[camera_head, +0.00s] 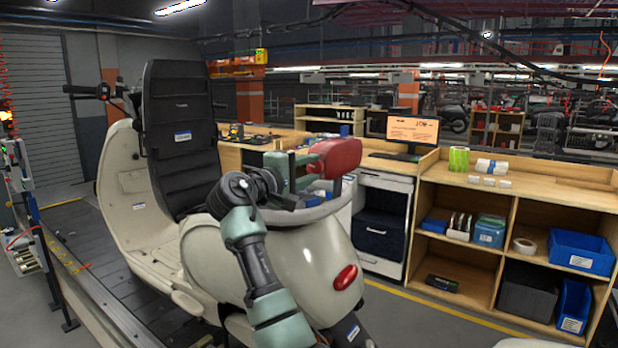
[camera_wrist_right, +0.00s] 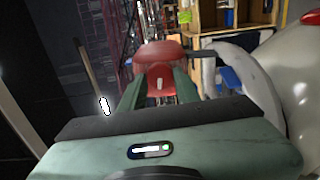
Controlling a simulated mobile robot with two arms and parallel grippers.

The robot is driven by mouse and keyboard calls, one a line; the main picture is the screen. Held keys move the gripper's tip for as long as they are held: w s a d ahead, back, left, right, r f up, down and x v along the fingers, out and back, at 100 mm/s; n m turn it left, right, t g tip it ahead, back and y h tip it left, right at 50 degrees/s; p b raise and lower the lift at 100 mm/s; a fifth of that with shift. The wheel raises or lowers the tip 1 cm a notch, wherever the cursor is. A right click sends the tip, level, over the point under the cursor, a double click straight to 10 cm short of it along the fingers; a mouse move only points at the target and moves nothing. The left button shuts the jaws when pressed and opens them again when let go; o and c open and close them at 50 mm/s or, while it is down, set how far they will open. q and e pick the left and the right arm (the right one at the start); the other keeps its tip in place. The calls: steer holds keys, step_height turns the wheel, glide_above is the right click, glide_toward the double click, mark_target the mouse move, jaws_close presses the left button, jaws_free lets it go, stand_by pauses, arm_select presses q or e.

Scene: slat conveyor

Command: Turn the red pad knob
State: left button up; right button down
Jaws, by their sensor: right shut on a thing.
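The red pad (camera_head: 336,157) stands upright above the rear rack of a cream scooter (camera_head: 310,255). My right gripper (camera_head: 311,172) reaches up to the pad's near-left side, and its fingers are shut on the knob there. In the right wrist view, the red pad (camera_wrist_right: 160,50) is straight ahead. A smaller red part, which I take as the knob (camera_wrist_right: 158,80), sits between the fingertips of the right gripper (camera_wrist_right: 157,90). The fingers cover its sides, so its turn angle cannot be told. My left gripper is not in view.
The rack's pale rail (camera_head: 318,210) runs close under the gripper. The scooter's black seat (camera_head: 180,130) stands tilted up on the left. Wooden shelving (camera_head: 460,266) with blue bins and a monitor (camera_head: 411,132) stand behind to the right. The scooter stands on a slat conveyor (camera_head: 85,250).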

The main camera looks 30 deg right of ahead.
steer(key=m+b, duration=0.2)
steer(key=m, duration=0.2)
steer(key=shift+f+m, duration=0.15)
steer(key=shift+m, duration=0.15)
steer(key=m+b, duration=0.2)
steer(key=m, duration=0.1)
steer(key=shift+m, duration=0.4)
steer(key=m+b, duration=0.1)
steer(key=m, duration=0.2)
steer(key=shift+m+b, duration=0.75)
steer(key=shift+m, duration=1.15)
steer(key=c, duration=1)
jaws_free()
